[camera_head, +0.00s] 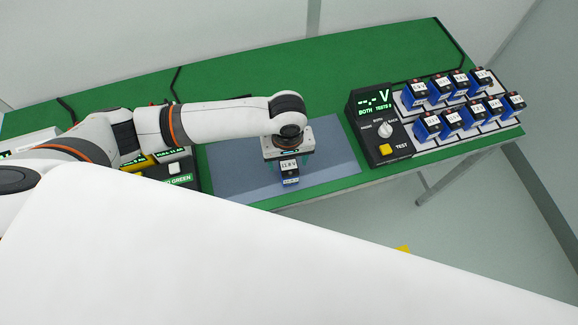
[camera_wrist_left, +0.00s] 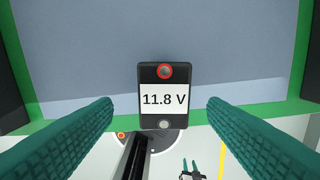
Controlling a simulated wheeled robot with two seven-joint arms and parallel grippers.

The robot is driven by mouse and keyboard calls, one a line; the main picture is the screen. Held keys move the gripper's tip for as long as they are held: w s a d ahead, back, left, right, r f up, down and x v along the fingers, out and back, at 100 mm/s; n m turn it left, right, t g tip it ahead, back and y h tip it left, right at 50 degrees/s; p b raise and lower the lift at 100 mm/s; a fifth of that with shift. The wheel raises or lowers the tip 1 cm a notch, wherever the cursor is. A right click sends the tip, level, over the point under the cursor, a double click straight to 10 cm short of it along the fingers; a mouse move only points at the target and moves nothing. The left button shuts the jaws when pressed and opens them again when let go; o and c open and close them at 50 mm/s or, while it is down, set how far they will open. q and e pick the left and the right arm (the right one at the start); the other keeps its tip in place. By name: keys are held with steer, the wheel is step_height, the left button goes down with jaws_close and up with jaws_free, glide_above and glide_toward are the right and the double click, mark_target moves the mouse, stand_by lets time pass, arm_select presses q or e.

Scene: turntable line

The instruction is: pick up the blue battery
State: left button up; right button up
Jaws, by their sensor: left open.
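A blue battery (camera_head: 290,177) with a black top and a white label reading 11.8 V is at the front part of the grey-blue mat (camera_head: 236,171). In the left wrist view the battery (camera_wrist_left: 163,118) shows from above, with a red-ringed terminal at one end. My left gripper (camera_head: 289,163) is over it, pointing down. Its two teal fingers (camera_wrist_left: 160,112) are apart, one on each side of the battery, with visible gaps. Whether the fingertips are down at the battery's height is hard to tell.
A black tester (camera_head: 368,148) with a knob and yellow button stands right of the mat. Beside it, a white rack (camera_head: 447,138) holds several blue batteries. Other units (camera_head: 172,162) stand left of the mat. The green table's front edge is close to the battery.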

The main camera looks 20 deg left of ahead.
mark_target(289, 170)
arm_select(q)
steer(key=shift+w+f+p, duration=0.15)
steer(key=shift+f+p, duration=0.2)
steer(key=shift+f, duration=1.45)
steer(key=shift+w+f+p, duration=0.15)
steer(key=shift+f+p, duration=0.15)
steer(key=shift+f, duration=1.45)
steer(key=c, duration=1.3)
